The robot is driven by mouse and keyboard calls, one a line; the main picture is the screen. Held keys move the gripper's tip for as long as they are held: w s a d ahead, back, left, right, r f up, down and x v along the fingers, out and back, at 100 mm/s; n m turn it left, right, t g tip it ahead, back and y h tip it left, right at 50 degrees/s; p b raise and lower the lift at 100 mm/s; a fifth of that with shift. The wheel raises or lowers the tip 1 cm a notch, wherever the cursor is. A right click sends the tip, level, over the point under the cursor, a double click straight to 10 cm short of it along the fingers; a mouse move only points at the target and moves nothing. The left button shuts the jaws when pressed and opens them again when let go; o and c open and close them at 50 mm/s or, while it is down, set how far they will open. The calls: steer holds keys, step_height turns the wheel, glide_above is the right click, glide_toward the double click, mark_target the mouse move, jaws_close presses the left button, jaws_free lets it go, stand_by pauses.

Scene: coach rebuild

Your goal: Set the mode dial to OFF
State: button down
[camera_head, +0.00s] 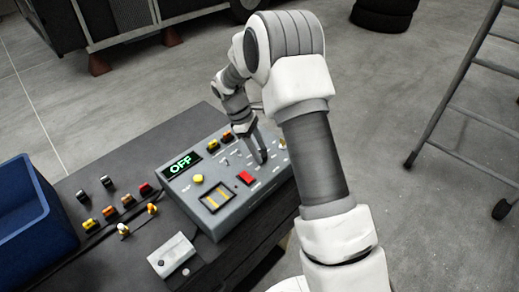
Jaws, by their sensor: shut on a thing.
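The grey control box (225,205) stands on the dark bench, and its green display (180,166) reads OFF. My gripper (261,158) reaches down to the right part of the box's top panel. Its fingers are shut on the mode dial, which they mostly hide, so I cannot read where its pointer stands. A red switch (246,177) and a yellow button (198,179) are on the same panel, left of my fingers.
A blue bin (35,215) stands at the left of the dark bench (110,160). Several small coloured parts lie between the bin and the box. A small light-grey box (172,256) lies in front. A ladder (455,110) stands at the right, and tyres (383,14) are at the back.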

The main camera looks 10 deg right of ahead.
steer(key=shift+s+n+t, duration=0.1)
steer(key=shift+n+t, duration=0.5)
steer(key=shift+n, duration=1.2)
steer(key=shift+f, duration=0.1)
steer(key=shift+c, duration=1.8)
jaws_free()
steer(key=shift+h, duration=0.3)
steer(key=v, duration=1.7)
steer(key=shift+r, duration=0.3)
steer(key=shift+s+r, duration=0.1)
steer(key=shift+s, duration=0.05)
